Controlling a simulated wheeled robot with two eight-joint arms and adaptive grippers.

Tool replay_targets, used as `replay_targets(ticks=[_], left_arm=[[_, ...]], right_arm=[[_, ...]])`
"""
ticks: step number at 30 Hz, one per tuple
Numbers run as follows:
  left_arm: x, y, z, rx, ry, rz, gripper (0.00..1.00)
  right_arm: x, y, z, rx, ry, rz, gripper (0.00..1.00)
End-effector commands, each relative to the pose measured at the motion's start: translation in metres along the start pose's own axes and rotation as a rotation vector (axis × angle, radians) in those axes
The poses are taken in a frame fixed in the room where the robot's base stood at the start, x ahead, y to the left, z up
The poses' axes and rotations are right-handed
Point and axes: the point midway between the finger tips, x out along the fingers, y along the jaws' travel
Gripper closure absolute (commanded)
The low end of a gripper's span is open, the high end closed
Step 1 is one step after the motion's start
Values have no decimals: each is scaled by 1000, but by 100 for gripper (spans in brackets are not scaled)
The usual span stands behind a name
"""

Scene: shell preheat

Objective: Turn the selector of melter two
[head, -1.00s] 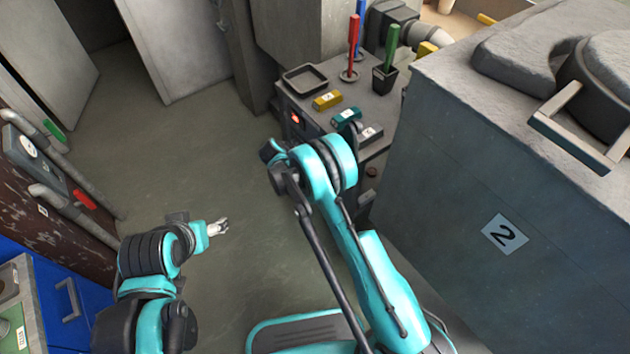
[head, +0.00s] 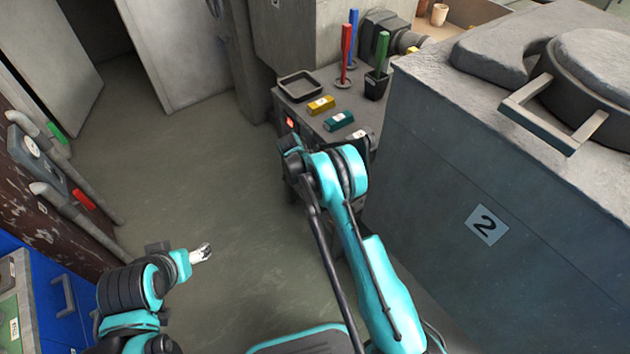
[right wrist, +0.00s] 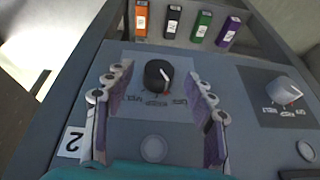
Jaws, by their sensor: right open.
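In the right wrist view the selector of melter two, a black knob (right wrist: 157,76) with a pale pointer line, stands on a grey panel with printed marks below it. A "2" label (right wrist: 73,142) is at the panel's left. My right gripper (right wrist: 158,92) is open, its two fingers on either side of the knob with visible gaps. The melter two body (head: 440,170), marked "2", fills the right of the head view; the knob and my right gripper are hidden there. My left gripper (head: 202,253) hangs over the floor, away from the melter, its fingers too small to read.
A second, pale selector knob (right wrist: 283,90) sits on the panel to the right. Several coloured cartridges stand behind the knob, including an orange one (right wrist: 142,18). A bench with a tray (head: 298,86) and small blocks stands beyond my right arm.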

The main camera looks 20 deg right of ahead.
Motion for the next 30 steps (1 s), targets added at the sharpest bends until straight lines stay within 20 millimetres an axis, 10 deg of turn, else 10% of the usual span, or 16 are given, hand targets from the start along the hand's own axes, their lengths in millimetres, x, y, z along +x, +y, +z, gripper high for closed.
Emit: replay_targets(ticks=[14, 20, 30], left_arm=[[6, 0, 5, 0, 0, 0, 32], [6, 0, 5, 0, 0, 0, 32], [7, 0, 5, 0, 0, 0, 32]], right_arm=[[20, 0, 0, -2, 0, 0, 45], [20, 0, 0, -2, 0, 0, 95], [20, 1, 0, 11, -2, -30, 95]])
